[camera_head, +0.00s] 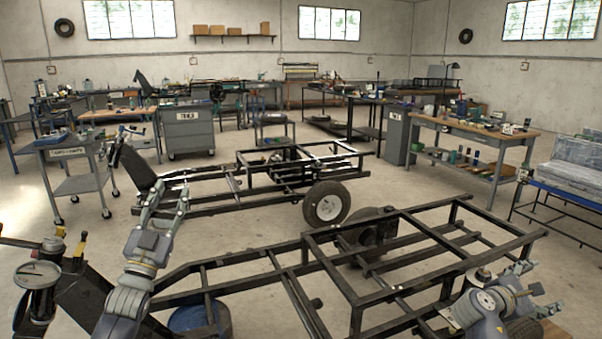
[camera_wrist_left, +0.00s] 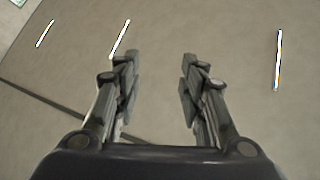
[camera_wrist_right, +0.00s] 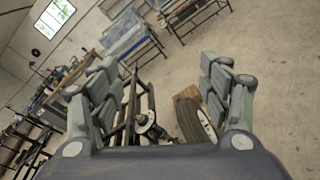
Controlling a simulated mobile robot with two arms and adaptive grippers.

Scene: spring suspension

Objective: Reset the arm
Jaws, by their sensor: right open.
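My left arm (camera_head: 128,290) comes in from the lower left of the head view, with its left gripper (camera_head: 165,205) raised. In the left wrist view the left gripper (camera_wrist_left: 160,80) has its fingers apart and nothing between them. Behind them is a plain surface with bright strips. My right gripper (camera_head: 528,285) is at the lower right of the head view, close to the near black frame (camera_head: 440,235). In the right wrist view the right gripper (camera_wrist_right: 160,85) is open and empty. Part of a frame and a wheel (camera_wrist_right: 195,120) show beyond its fingers.
A second black frame with a wheel (camera_head: 326,204) stands farther back. A blue drum (camera_head: 200,318) is under the near frame. A trolley (camera_head: 75,185), a tool cabinet (camera_head: 187,130) and a workbench (camera_head: 470,130) stand around. Open floor shows at the left (camera_head: 30,215).

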